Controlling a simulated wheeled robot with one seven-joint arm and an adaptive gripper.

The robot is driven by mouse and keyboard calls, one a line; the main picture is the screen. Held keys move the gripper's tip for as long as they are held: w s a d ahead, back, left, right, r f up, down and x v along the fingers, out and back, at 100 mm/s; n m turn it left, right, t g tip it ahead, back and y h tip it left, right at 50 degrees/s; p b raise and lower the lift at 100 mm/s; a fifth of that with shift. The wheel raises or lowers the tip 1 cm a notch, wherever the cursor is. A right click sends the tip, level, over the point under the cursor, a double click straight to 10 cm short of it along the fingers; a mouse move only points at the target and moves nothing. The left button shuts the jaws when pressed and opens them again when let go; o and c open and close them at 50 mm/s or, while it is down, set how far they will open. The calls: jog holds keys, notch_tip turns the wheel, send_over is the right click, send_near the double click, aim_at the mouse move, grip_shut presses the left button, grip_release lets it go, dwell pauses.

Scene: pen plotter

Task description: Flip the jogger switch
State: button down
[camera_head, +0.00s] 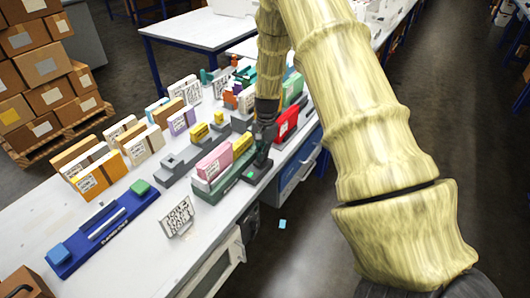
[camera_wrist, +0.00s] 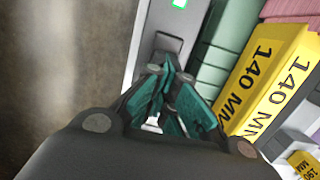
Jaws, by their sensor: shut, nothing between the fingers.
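My gripper (camera_head: 262,150) is low over the table's front edge, at the right end of a long green machine (camera_head: 218,186) that holds pink and yellow blocks. In the wrist view my gripper (camera_wrist: 168,78) has its teal-padded fingers together with nothing between them. Its fingertips are over or against a grey panel (camera_wrist: 172,42), which I take to be the jogger's switch panel. A lit green square (camera_wrist: 180,3) shows on it at the top edge of the wrist view. The switch lever itself is hidden or not distinguishable behind the fingers. Contact cannot be told.
In the wrist view a yellow block (camera_wrist: 265,75) marked 140 MM stands close right of my fingers. A red machine (camera_head: 287,123) stands just right of my gripper.

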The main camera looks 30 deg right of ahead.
jog(key=r+p, duration=0.1)
jog(key=r, duration=0.1)
jog(key=d+r+p, duration=0.1)
jog(key=shift+w+r+p, duration=0.2)
jog(key=shift+r+p, duration=0.15)
jog(key=shift+d+r, duration=0.2)
jog(key=shift+r, duration=0.05)
notch_tip(320, 180, up, 10)
jog(key=b, duration=0.3)
jog(key=shift+w+d+f, duration=0.2)
jog(key=shift+w+d, duration=0.1)
jog(key=shift+d, duration=0.15)
